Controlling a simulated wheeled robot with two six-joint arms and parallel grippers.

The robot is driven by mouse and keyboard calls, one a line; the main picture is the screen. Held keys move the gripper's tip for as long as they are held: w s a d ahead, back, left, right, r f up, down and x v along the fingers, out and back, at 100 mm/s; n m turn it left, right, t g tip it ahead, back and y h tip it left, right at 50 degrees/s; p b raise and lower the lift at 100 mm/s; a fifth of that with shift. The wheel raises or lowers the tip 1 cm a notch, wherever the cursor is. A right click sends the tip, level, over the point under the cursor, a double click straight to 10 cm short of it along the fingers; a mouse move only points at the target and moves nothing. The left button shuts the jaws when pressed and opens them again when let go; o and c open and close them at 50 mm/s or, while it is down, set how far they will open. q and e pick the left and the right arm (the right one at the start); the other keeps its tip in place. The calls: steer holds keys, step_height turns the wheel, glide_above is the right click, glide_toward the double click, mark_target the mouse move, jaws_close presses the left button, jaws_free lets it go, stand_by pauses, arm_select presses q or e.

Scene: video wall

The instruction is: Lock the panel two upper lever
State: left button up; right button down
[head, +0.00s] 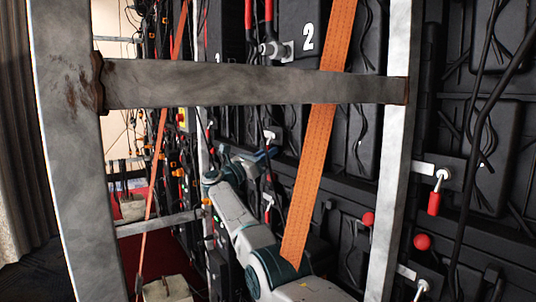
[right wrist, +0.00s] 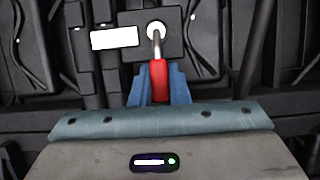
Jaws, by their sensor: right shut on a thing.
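In the right wrist view a lever with a red handle (right wrist: 158,78) hangs down from a round metal pivot (right wrist: 156,29) on a black plate. My right gripper (right wrist: 159,88) has its blue fingers on either side of the red handle and is shut on it. In the head view my right gripper (head: 264,154) reaches in behind the orange strap, at the black panels below the panel marked 2 (head: 307,37). The handle is mostly hidden there. My left gripper is not in view.
A grey metal frame with a crossbar (head: 240,84) and right post (head: 390,190) stands before the wall. An orange strap (head: 318,150) slants across my right arm. More levers with red handles (head: 434,203) and red knobs (head: 422,242) are at right. Black cables hang there.

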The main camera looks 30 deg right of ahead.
stand_by(0.4)
steer(key=c, duration=1.4)
jaws_free()
steer(key=shift+a, duration=0.1)
